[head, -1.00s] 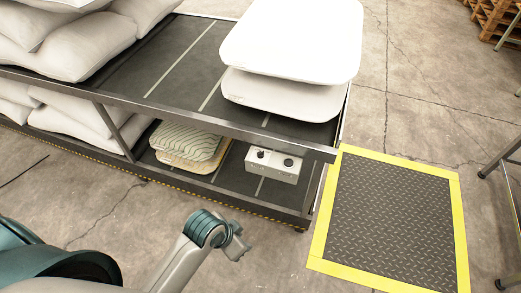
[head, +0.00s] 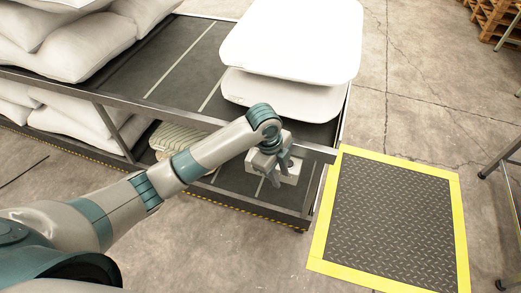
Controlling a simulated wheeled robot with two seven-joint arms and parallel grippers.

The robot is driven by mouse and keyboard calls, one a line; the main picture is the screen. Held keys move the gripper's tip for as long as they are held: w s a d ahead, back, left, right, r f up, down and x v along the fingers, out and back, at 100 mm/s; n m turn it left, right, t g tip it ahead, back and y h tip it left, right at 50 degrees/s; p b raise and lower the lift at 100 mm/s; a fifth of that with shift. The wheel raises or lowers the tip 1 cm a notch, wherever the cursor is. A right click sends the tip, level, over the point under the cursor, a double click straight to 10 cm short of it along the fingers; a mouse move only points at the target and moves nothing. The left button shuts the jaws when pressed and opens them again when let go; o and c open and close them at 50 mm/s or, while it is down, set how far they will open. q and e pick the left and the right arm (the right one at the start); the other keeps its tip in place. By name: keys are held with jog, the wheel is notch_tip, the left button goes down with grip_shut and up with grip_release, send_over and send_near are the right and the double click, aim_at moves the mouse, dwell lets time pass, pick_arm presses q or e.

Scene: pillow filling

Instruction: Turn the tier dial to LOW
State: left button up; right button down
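A small white control box (head: 291,179) sits on the lower shelf of the rack at its right end. Its dark knobs are hidden behind my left gripper (head: 281,177), so I cannot read any dial setting. My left arm reaches in from the left, and the gripper is right over the box's front. Its fingers point down at the box. I cannot tell whether they touch a knob or how far apart they are. My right gripper is not in view.
The rack's upper shelf (head: 185,65) overhangs the box, with its metal front rail close to my wrist. Flat white pillows (head: 290,45) lie on top, and stuffed white pillows (head: 60,45) are stacked left. A yellow-edged floor mat (head: 390,215) lies clear to the right.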

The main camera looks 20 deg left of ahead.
pick_arm(q)
jog(key=w+a+r+m+y, duration=0.2)
jog(key=w+a+r+m, duration=0.2)
jog(key=w+a+r, duration=0.5)
notch_tip(320, 180, up, 2)
jog(key=w, duration=0.2)
jog(key=shift+w+a+r+m+g, duration=0.2)
jog(key=shift+w+a+m+g, duration=0.1)
jog(key=shift+w+g, duration=0.1)
jog(key=shift+f, duration=0.15)
